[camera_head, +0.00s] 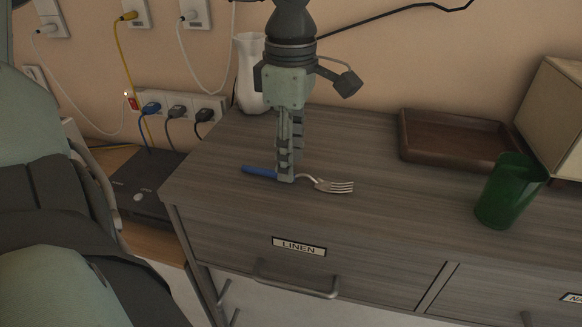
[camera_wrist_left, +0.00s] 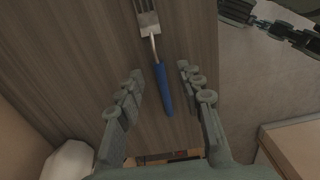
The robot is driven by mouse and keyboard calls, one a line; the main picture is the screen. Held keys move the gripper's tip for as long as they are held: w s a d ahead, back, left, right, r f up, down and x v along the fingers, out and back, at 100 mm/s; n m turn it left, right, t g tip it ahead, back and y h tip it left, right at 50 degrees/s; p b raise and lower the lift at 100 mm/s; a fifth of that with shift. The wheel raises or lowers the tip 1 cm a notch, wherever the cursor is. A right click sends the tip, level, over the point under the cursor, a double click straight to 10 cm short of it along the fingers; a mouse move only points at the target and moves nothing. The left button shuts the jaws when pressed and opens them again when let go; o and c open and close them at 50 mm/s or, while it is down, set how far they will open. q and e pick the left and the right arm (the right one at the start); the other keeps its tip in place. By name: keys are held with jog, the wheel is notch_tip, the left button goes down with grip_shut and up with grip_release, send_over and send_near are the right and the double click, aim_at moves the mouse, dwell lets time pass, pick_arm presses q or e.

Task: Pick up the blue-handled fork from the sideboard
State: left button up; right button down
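The fork lies flat on the wooden sideboard (camera_head: 390,215), near its left end. In the head view its silver tines (camera_head: 338,187) point right and its blue handle (camera_head: 259,172) points left. My left gripper (camera_head: 287,177) points down over the fork, and its fingers hide the middle of it. In the left wrist view the gripper (camera_wrist_left: 160,85) is open, with one finger on each side of the blue handle (camera_wrist_left: 163,90). Gaps show between the handle and both fingers. The tine tips are cut off at the top edge there.
A white vase (camera_head: 249,70) stands behind the left gripper. A brown tray (camera_head: 455,143), a green cup (camera_head: 509,191) and a pale box (camera_head: 555,110) stand to the right. A power strip with cables (camera_head: 178,107) is at the back left. The sideboard between fork and cup is clear.

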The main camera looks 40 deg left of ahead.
aim_at(295, 177)
pick_arm(q)
notch_tip(295, 177, down, 2)
jog(key=shift+f, duration=0.15)
grip_shut()
dwell(0.4)
